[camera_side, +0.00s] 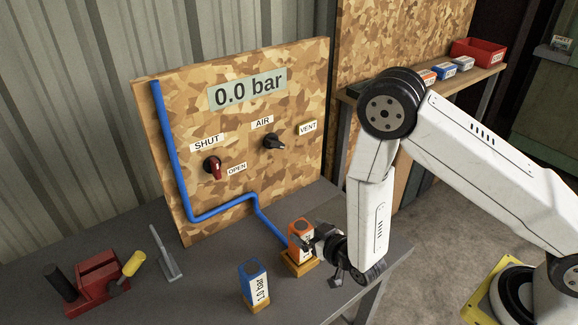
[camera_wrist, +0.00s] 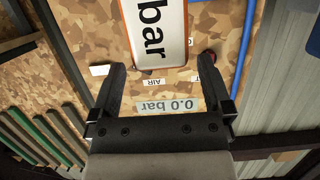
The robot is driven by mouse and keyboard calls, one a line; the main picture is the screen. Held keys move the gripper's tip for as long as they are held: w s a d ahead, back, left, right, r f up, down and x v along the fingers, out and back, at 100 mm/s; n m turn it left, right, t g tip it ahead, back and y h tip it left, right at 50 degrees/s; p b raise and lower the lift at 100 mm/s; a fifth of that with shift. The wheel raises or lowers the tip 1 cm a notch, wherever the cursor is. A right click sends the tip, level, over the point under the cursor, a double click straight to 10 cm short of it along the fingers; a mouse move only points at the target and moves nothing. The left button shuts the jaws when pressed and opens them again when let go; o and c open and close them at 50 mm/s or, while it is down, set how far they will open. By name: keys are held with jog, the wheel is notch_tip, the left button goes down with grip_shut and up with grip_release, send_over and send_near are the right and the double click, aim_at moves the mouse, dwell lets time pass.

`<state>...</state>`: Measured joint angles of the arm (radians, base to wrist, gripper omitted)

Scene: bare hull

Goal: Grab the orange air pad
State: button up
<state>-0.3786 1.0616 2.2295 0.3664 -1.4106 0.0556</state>
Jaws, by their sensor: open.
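The orange air pad (camera_side: 300,232) stands upright on a wooden block (camera_side: 301,264) near the right end of the grey bench, in the side view. My gripper (camera_side: 314,244) is at its right side, open and level with it. In the wrist view the pad (camera_wrist: 158,30) shows as an orange-edged white face with "bar" printed on it. Its near end lies between the tips of my open gripper (camera_wrist: 162,70), with a gap on both sides. The rest of its label is cut off by the top edge.
A blue pad (camera_side: 253,283) marked "1.0 bar" stands on its own block to the front left. A board (camera_side: 300,90) with a "0.0 bar" display (camera_side: 248,90), knobs and a blue pipe (camera_side: 220,209) rises behind. A red tool (camera_side: 97,281) lies far left.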

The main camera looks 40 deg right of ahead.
jog(key=shift+x, duration=1.7)
grip_shut()
